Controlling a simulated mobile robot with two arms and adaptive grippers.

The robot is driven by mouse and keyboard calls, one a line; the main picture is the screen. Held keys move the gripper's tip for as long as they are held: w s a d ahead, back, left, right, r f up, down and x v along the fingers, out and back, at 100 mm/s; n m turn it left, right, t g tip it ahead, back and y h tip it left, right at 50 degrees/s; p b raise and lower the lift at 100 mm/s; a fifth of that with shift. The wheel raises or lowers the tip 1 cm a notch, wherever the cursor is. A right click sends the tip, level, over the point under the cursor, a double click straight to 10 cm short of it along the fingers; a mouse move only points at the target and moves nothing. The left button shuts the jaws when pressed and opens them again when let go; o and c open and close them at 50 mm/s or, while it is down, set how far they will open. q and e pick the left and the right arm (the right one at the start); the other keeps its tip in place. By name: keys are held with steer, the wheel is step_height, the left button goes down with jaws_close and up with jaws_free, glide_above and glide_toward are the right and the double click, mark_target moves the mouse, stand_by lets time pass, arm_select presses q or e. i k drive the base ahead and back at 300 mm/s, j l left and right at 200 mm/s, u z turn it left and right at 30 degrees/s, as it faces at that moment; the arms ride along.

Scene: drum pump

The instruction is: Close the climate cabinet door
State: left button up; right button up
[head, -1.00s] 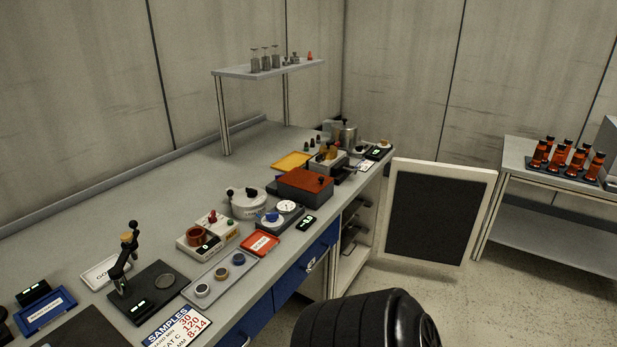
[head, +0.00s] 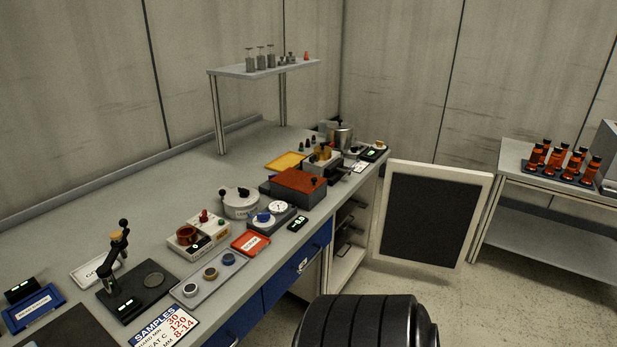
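The climate cabinet (head: 348,262) is built in under the far right end of the workbench. Its front is open and shelves show inside. Its door (head: 433,214), a white frame around a dark panel, stands swung wide open to the right. A black ribbed part of my own arm (head: 368,322) fills the bottom middle of the head view, short of the door and apart from it. Neither gripper shows in the head view.
The long grey workbench (head: 137,217) holds instruments and trays and has blue drawers (head: 303,266) left of the cabinet. A side table (head: 541,237) with several amber bottles (head: 566,160) stands right of the door. Speckled floor before the door is clear.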

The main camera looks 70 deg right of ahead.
mark_target(429, 215)
steer(key=k+l+z, duration=0.7)
